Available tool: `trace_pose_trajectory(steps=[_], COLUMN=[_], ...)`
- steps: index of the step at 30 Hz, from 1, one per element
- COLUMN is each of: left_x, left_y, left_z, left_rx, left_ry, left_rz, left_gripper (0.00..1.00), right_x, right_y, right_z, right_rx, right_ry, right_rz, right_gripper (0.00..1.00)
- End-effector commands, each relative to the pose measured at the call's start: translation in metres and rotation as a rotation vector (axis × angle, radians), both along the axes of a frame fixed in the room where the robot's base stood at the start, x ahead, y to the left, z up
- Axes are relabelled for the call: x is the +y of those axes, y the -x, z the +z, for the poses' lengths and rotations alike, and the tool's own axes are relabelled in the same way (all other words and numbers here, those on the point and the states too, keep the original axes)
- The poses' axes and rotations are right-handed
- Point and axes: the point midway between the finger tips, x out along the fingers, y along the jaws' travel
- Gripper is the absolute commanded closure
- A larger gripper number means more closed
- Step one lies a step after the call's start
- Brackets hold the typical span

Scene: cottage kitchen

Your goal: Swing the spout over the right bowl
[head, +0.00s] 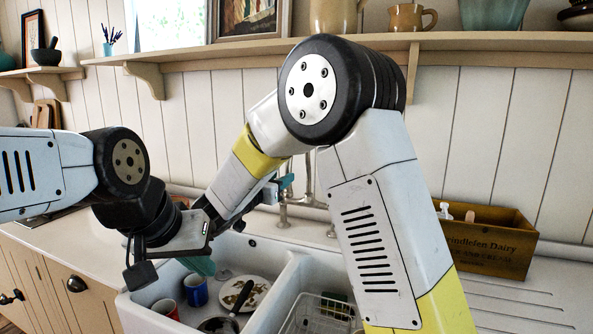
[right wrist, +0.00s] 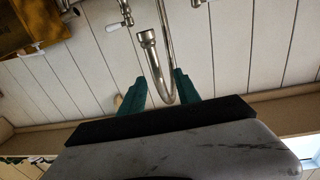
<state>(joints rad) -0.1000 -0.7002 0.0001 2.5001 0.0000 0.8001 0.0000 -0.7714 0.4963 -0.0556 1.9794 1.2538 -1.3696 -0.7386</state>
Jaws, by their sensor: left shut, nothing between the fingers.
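The chrome spout (right wrist: 152,58) is a curved tube in the right wrist view, with its open end towards the top of that picture. My right gripper (right wrist: 158,82) has its two teal fingers apart, one on each side of the spout; I see no grip on it. In the head view the tap (head: 309,183) stands behind the sink, partly hidden by my right arm, so which bowl the spout is over is unclear. The right bowl (head: 295,287) is partly covered by my right arm. My left gripper (head: 202,266) is shut and empty above the left bowl (head: 150,300).
The left bowl holds a red mug (head: 166,307), a blue mug (head: 195,290), a plate (head: 258,287) and a dark-handled pan (head: 216,325). A wire rack (head: 318,316) sits in the right bowl. A wooden crate (head: 488,243) stands on the counter at right. A shelf (head: 450,40) runs above.

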Motion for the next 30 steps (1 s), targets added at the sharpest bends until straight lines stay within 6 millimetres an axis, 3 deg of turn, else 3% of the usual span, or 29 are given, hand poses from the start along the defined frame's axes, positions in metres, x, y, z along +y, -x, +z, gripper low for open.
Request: trace_pose_trajectory(steps=[5,18,29,30], left_x=[0.0,0.0,0.0,0.0], left_y=[0.0,0.0,0.0,0.0], left_z=[0.0,0.0,0.0,0.0], left_rx=[0.0,0.0,0.0,0.0], left_ry=[0.0,0.0,0.0,0.0], left_rz=[0.0,0.0,0.0,0.0], left_gripper=[1.0,1.0,1.0,1.0], right_x=[-0.003,-0.035,-0.038,-0.038], right_y=[-0.001,-0.056,-0.062,-0.062], right_z=[-0.005,-0.005,-0.004,-0.004], right_rx=[-0.003,-0.002,-0.004,-0.004], right_ry=[0.032,0.03,0.03,0.03], right_rz=[-0.045,-0.043,-0.041,-0.041], right_gripper=[0.61,0.61,0.61,0.65])
